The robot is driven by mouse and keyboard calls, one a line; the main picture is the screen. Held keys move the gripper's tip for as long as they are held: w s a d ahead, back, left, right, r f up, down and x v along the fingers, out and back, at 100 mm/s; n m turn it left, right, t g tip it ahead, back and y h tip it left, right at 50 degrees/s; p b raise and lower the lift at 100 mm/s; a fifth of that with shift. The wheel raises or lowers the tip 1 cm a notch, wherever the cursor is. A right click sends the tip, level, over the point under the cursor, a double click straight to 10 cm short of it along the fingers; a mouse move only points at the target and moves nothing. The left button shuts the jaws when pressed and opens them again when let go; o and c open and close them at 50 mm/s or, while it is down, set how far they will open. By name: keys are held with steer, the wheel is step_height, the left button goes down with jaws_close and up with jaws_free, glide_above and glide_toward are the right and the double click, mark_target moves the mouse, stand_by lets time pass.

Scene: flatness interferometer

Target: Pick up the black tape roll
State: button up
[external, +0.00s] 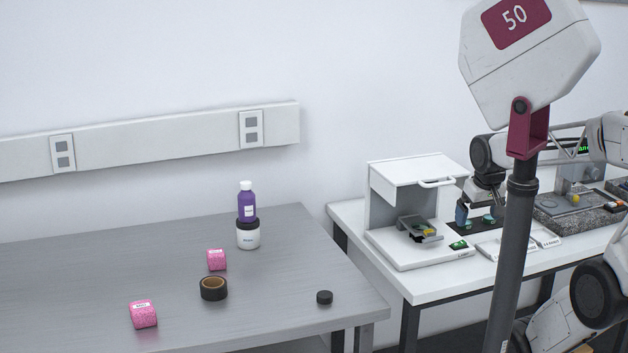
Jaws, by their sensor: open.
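The black tape roll (213,294) lies flat on the grey metal table at the left in the external view. It is a dark ring with a brown inner core, and its hole faces up. My gripper (477,218) is far to its right, over the white bench, pointing down with its fingers apart. Nothing shows between the fingers. A grey pole partly covers the area just right of the gripper.
A small black cylinder (324,297) is to the right. A white instrument (392,249) stands on the bench, across a gap from the grey table (270,320).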

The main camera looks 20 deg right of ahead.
steer(key=w+a+f+m+g+y, duration=0.1)
steer(key=w+a+m+y, duration=0.15)
steer(key=w+a, duration=0.4)
steer(key=w+a+f+m+g+y, duration=0.1)
steer(key=w+a+y, duration=0.2)
steer(key=a, duration=0.6)
steer(key=m+y, duration=0.7)
steer(key=m, duration=0.3)
glide_toward(214, 289)
steer(key=w+m, duration=0.1)
steer(key=w+f+m, duration=0.1)
steer(key=m, duration=0.1)
steer(key=w+f+m+y, duration=0.1)
steer(key=m, duration=0.1)
steer(key=shift+w+a+t, duration=0.1)
steer(key=shift+a+t, duration=0.2)
steer(key=shift+a, duration=0.1)
steer(key=shift+a+f+m, duration=0.1)
steer(key=shift+a+m, duration=0.15)
steer(key=shift+x, duration=1.25)
